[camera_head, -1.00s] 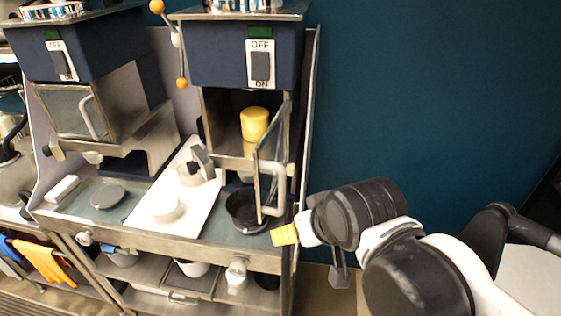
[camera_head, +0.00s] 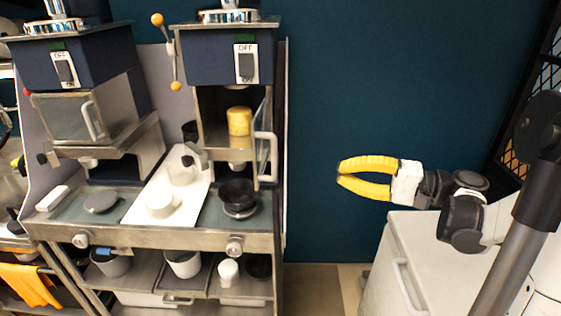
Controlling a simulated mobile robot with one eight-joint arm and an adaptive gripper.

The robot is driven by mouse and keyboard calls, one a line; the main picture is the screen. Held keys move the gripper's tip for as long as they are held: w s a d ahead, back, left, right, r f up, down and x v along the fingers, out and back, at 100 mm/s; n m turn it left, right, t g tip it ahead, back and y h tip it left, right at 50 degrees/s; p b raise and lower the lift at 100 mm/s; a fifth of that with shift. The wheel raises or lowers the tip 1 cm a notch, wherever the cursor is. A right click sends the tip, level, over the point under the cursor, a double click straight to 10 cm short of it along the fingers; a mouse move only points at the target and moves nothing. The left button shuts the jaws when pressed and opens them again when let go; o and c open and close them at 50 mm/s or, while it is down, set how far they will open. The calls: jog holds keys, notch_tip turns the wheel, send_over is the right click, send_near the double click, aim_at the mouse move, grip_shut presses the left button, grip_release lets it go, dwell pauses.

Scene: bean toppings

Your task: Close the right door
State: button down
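The right machine's door (camera_head: 264,150) stands open, swung out toward me at the right side of its compartment. It is seen nearly edge-on and has a pale curved handle (camera_head: 273,158). Inside the open compartment stands a yellow cylinder (camera_head: 239,121). My gripper (camera_head: 340,173) has yellow fingers spread in a loop with a gap between them. It is empty and well to the right of the door, in front of the teal wall, touching nothing.
The left machine's door (camera_head: 69,117) is shut. A white tray (camera_head: 185,165) lies between the machines, and a black bowl (camera_head: 238,194) sits below the right one. A white cabinet (camera_head: 410,240) stands below my arm. Free room lies between the counter and my gripper.

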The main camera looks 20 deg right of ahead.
aim_at(273, 137)
jog(key=x, duration=1.3)
jog(key=shift+w+a+r+b, duration=0.2)
jog(key=shift+w+r+b, duration=0.05)
jog(key=shift+w+b, duration=0.15)
